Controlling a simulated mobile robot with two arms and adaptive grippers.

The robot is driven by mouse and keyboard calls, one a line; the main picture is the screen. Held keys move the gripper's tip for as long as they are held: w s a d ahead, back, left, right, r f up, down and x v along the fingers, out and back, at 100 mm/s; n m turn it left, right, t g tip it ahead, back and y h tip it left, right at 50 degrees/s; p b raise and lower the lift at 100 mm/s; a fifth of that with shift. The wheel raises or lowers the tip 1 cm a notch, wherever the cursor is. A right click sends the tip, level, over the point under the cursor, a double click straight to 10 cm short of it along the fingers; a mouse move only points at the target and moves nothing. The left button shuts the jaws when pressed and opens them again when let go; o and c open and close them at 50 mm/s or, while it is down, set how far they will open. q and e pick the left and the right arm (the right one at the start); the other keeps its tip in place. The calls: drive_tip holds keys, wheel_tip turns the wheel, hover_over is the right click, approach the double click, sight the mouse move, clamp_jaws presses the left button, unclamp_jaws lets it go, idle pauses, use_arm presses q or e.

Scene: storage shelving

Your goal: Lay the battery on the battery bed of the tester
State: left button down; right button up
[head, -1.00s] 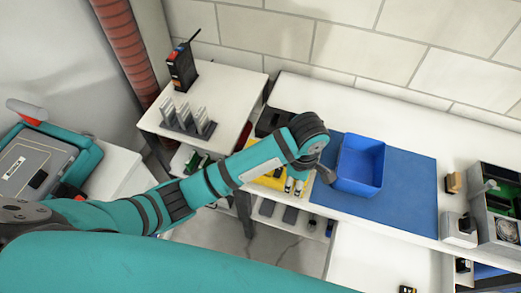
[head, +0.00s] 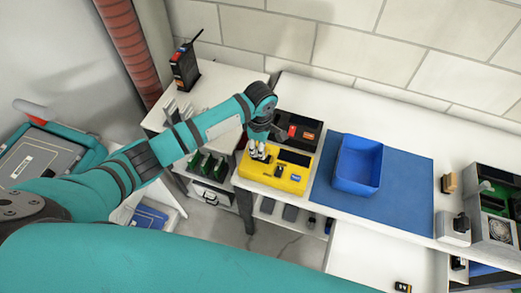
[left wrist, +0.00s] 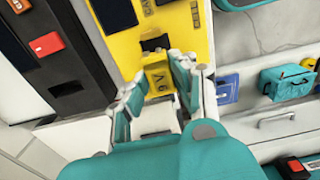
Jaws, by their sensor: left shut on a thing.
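The yellow tester (head: 272,183) lies at the left end of the white bench, with a dark screen, a black knob and a blue label on top. Part of its yellow face (left wrist: 128,48) shows in the left wrist view. My left gripper (head: 258,152) points down over the tester's back left part. In the left wrist view my left gripper (left wrist: 160,84) is shut on a small yellow block, which I take for the battery (left wrist: 157,76). The fingers partly hide it, and I cannot tell whether it touches the tester. The battery bed is not clear to see. My right gripper is out of view.
A black tray (head: 308,142) with a red item lies behind the tester. A blue bin (head: 356,184) stands on a blue mat (head: 409,185) to the right. A side table with a radio (head: 184,67) stands at the left.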

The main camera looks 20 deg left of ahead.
use_arm(q)
drive_tip(key=shift+s+d+f, duration=0.1)
drive_tip(key=shift+d+f, duration=0.05)
drive_tip(key=shift+f, duration=1.05)
drive_tip(key=c, duration=1.1)
unclamp_jaws()
drive_tip(key=shift+f, duration=0.1)
drive_tip(key=shift+o, duration=0.2)
wheel_tip(320, 180, up, 12)
